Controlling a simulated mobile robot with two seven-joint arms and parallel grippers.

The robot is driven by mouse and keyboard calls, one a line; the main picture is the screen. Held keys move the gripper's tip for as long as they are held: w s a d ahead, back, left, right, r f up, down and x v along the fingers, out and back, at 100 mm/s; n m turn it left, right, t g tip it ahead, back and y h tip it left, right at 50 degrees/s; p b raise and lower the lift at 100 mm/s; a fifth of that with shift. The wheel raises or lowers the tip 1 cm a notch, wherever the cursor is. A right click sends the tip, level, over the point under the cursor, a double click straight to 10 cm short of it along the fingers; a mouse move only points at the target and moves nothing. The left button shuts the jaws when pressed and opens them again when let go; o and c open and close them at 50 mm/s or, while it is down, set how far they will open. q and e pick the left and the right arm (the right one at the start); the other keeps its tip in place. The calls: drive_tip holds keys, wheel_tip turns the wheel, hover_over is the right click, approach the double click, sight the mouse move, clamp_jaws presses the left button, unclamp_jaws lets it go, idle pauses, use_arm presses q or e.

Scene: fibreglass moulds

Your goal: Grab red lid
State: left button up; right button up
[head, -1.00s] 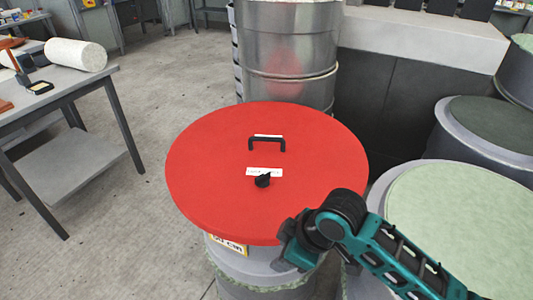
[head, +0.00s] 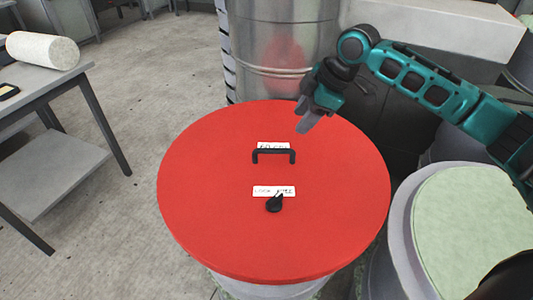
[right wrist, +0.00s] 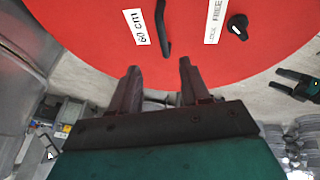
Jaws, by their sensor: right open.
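The round red lid (head: 215,225) lies on top of a grey drum. It has a black bar handle (head: 273,152) near its middle, a black knob (head: 274,204) nearer me, and two white labels. My right gripper (head: 306,118) is above the lid's far right edge, fingers pointing down toward it, apart from the handle. In the right wrist view the gripper (right wrist: 160,75) is open and empty, with the handle (right wrist: 162,28) and red lid (right wrist: 270,25) beyond its fingertips. At the right edge of that view another dark gripper (right wrist: 300,85) shows, probably my left one; its jaw state is unclear.
A metal drum (head: 280,35) stands behind the lid. A drum with a pale green top (head: 475,225) stands close on the right. A grey table (head: 50,85) with a white roll (head: 42,50) is at the left. The floor between table and lid is clear.

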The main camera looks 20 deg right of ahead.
hover_over(280, 150)
drive_tip(key=s+d, duration=0.2)
wheel_tip(280, 150, down, 6)
drive_tip(key=x, duration=0.2)
drive_tip(key=b+x, duration=0.1)
drive_tip(key=x, duration=0.2)
drive_tip(key=shift+a+b, duration=0.3)
drive_tip(key=shift+a, duration=0.05)
drive_tip(key=shift+w+f, duration=0.1)
drive_tip(key=shift+f, duration=0.1)
use_arm(q)
drive_tip(key=shift+s+d+f, duration=0.2)
drive_tip(key=shift+d+f, duration=0.15)
drive_tip(key=shift+f, duration=0.15)
use_arm(e)
drive_tip(key=c, duration=0.7)
use_arm(q)
drive_tip(key=shift+s+a+f, duration=0.1)
drive_tip(key=shift+s+f, duration=0.15)
drive_tip(key=shift+f, duration=0.1)
use_arm(e)
clamp_jaws()
drive_tip(key=shift+f, duration=0.1)
use_arm(q)
drive_tip(key=shift+w+r, duration=0.1)
drive_tip(key=shift+r, duration=0.05)
use_arm(e)
drive_tip(key=shift+w+r, duration=0.1)
drive_tip(key=shift+r, duration=0.1)
